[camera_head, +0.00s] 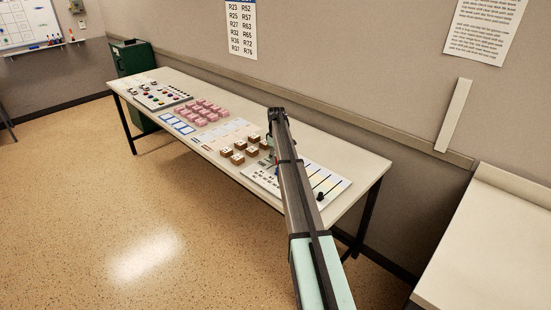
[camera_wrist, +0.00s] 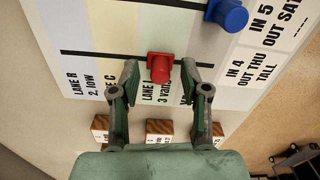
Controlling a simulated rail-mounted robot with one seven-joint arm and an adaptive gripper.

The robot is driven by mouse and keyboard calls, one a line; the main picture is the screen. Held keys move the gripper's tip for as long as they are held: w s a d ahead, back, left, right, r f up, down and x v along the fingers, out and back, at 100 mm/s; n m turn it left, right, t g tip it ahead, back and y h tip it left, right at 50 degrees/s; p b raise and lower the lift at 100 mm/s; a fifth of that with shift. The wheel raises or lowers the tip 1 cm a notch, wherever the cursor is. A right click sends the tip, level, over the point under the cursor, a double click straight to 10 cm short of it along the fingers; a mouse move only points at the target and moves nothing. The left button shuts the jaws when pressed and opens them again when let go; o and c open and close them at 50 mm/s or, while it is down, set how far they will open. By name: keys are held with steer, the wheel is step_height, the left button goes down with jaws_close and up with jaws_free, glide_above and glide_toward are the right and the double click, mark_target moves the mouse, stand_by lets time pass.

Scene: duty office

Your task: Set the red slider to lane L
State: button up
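The red slider (camera_wrist: 160,67) sits on a black track line of a printed board (camera_wrist: 80,25) in the wrist view. It lies directly above the "LANE L" label (camera_wrist: 148,92) in the picture, its lower edge close to the print. My gripper (camera_wrist: 160,75) is open, one finger on each side of the slider, with visible gaps. "LANE R" (camera_wrist: 72,84) and a partly covered "LANE C" (camera_wrist: 109,92) lie to the left. In the head view the board (camera_head: 334,182) is partly behind my arm, and the slider is hidden.
A blue knob (camera_wrist: 228,14) stands on another track at the upper right. Wooden blocks (camera_wrist: 160,127) stand close below my fingers. In the head view, wooden blocks (camera_head: 239,146), pink blocks (camera_head: 203,107) and another panel (camera_head: 160,96) share the long table (camera_head: 355,160).

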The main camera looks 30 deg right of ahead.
step_height(320, 180, up, 12)
stand_by(0.7)
stand_by(0.4)
